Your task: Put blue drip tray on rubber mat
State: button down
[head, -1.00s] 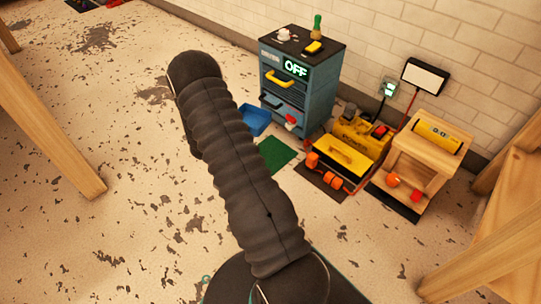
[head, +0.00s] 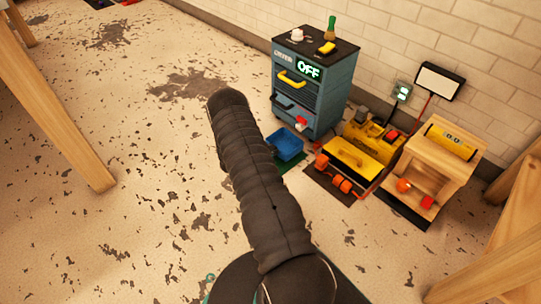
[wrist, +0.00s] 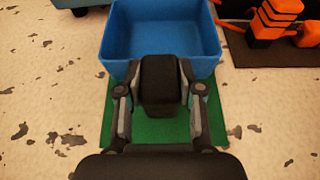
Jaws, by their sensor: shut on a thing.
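The blue drip tray (head: 287,145) is an open, straight-sided box in front of the cabinet. It also shows at the top of the wrist view (wrist: 165,30). My gripper (wrist: 160,72) is shut on its near wall. The tray is over the green mat (wrist: 165,132), taken to be the rubber mat, which shows below the tray's near wall and around my fingers. In the head view only a small part of the mat (head: 292,164) shows. I cannot tell whether the tray touches the mat. My arm hides the gripper in the head view.
A blue-grey cabinet (head: 312,92) with an "OFF" sign stands just behind the tray. To the right, a dark mat (head: 318,187) holds orange items (head: 341,183), beside a yellow box (head: 357,158) and a wooden stand (head: 430,165).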

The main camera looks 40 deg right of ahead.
jog(key=shift+f, duration=1.35)
jog(key=shift+f, duration=0.2)
jog(key=c, duration=0.7)
grip_release()
jog(key=shift+r, duration=0.1)
